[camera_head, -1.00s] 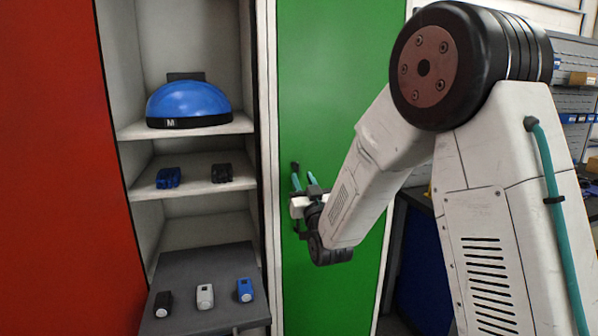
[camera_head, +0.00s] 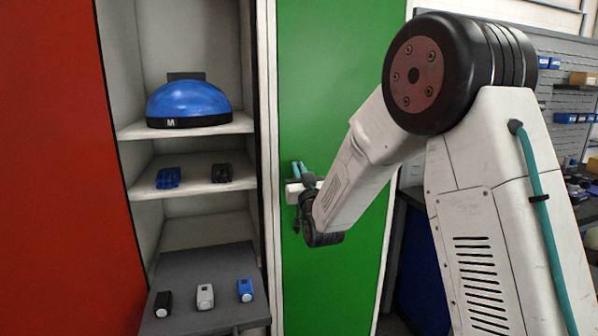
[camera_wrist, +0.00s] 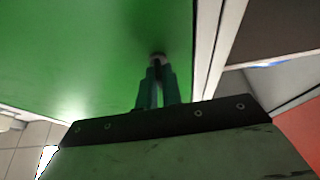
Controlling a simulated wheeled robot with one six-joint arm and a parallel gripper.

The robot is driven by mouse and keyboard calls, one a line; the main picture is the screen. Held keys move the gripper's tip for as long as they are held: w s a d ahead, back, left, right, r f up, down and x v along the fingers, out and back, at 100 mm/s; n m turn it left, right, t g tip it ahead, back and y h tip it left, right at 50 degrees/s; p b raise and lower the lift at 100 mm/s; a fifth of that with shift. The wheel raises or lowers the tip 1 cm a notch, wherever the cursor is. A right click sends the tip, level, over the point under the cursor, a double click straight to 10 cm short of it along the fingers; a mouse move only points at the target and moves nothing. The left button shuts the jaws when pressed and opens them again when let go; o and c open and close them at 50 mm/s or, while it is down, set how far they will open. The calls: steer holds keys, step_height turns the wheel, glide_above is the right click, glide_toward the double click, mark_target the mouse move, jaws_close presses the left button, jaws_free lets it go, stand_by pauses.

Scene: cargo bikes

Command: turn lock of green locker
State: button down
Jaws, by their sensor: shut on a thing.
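The green locker door (camera_head: 335,80) is closed and stands behind my arm in the head view. It also fills the left of the wrist view (camera_wrist: 90,50). My gripper (camera_head: 298,170) is at the door's left edge, about mid-height. In the wrist view, the teal fingers of my gripper (camera_wrist: 156,72) are close together at a small round lock (camera_wrist: 157,57) on the door. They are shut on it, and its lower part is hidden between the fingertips.
Left of the green door is an open white locker with a blue helmet (camera_head: 188,103), dark small items on a shelf (camera_head: 195,172) and several small devices on a grey tray (camera_head: 205,272). A red door (camera_head: 55,170) stands far left. A workbench area is at right.

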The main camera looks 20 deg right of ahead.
steer(key=shift+m, duration=0.3)
steer(key=shift+a+r+m+g+h, duration=0.1)
steer(key=shift+m+g+h, duration=0.95)
steer(key=shift+m, duration=2.6)
steer(key=shift+r+m+g+h, duration=0.1)
steer(key=shift+m+g+h, duration=1)
steer(key=shift+m, duration=2.5)
steer(key=shift+a+m+g+h, duration=0.1)
steer(key=shift+m+g+h, duration=0.95)
steer(key=shift+m, duration=2.6)
steer(key=shift+t+h, duration=0.3)
steer(key=c, duration=1.6)
jaws_free()
steer(key=shift+d, duration=0.1)
steer(key=shift+o, duration=0.2)
steer(key=shift+s, duration=0.1)
